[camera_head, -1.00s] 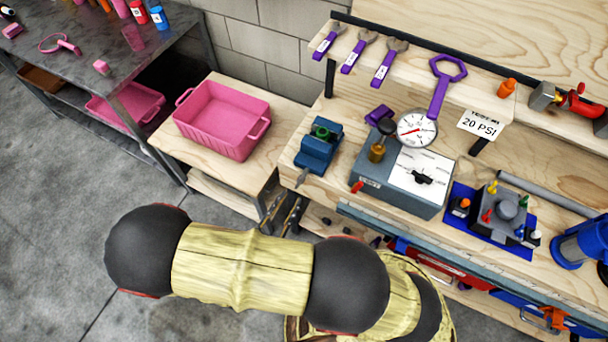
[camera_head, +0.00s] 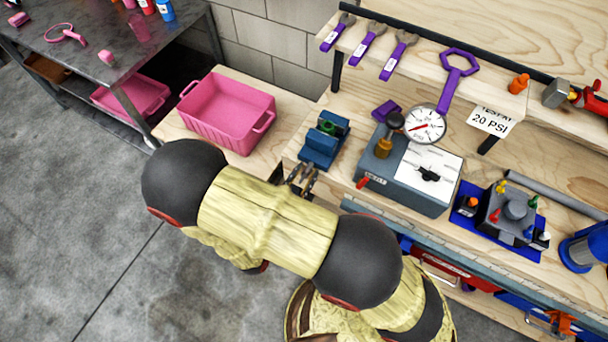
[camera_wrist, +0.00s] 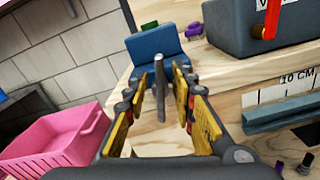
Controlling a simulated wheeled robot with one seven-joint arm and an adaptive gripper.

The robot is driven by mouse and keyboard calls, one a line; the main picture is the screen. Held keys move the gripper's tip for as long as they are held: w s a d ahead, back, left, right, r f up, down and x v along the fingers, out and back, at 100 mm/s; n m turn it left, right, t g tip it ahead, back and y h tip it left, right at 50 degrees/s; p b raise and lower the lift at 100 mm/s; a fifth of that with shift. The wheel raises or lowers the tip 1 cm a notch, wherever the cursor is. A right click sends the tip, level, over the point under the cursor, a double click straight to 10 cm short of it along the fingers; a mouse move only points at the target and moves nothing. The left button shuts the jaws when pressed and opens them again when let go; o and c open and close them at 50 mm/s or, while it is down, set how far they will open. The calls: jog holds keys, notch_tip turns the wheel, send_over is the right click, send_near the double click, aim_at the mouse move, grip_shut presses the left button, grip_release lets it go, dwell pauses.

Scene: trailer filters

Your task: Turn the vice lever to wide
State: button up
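The small blue vice (camera_head: 325,138) with a green piece in it sits at the left front corner of the wooden workbench. It also shows ahead in the wrist view (camera_wrist: 152,46). Its grey lever (camera_wrist: 160,82) points towards me from the vice's front, standing roughly upright in the wrist view. My gripper (camera_head: 302,176) is just in front of the vice at the bench edge. In the wrist view my gripper (camera_wrist: 167,88) is open, with the lever showing in the gap between its yellow-padded fingers. I see no clear contact, and the depth between fingertips and lever is hard to tell.
A grey box (camera_head: 405,178) with a gauge (camera_head: 424,125) and a red lever (camera_wrist: 271,18) stands right of the vice. A pink bin (camera_head: 228,112) sits on a lower wooden table to the left. Purple wrenches (camera_head: 400,55) lie on the shelf. Floor at left is clear.

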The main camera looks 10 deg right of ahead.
jog(key=shift+c, duration=0.5)
grip_shut()
jog(key=shift+p, duration=0.3)
jog(key=n+p, duration=0.3)
jog(key=p, duration=0.1)
jog(key=shift+a+r+n, duration=0.1)
jog(key=shift+r+n, duration=0.15)
jog(key=shift+n, duration=0.05)
jog(key=n+p, duration=0.2)
jog(key=n, duration=0.1)
jog(key=n+p, duration=0.3)
jog(key=shift+w+a+f, duration=0.15)
jog(key=shift+w+a, duration=0.05)
jog(key=n+p, duration=0.1)
jog(key=n, duration=0.2)
jog(key=n+p, duration=0.2)
jog(key=shift+w+a+f+n, duration=0.1)
jog(key=shift+f+n, duration=0.1)
jog(key=shift+n, duration=0.2)
jog(key=n, duration=0.1)
jog(key=n+p, duration=0.1)
jog(key=n, duration=0.3)
jog(key=shift+a+f+p, duration=0.1)
jog(key=shift+f+p, duration=0.2)
jog(key=shift+n, duration=0.4)
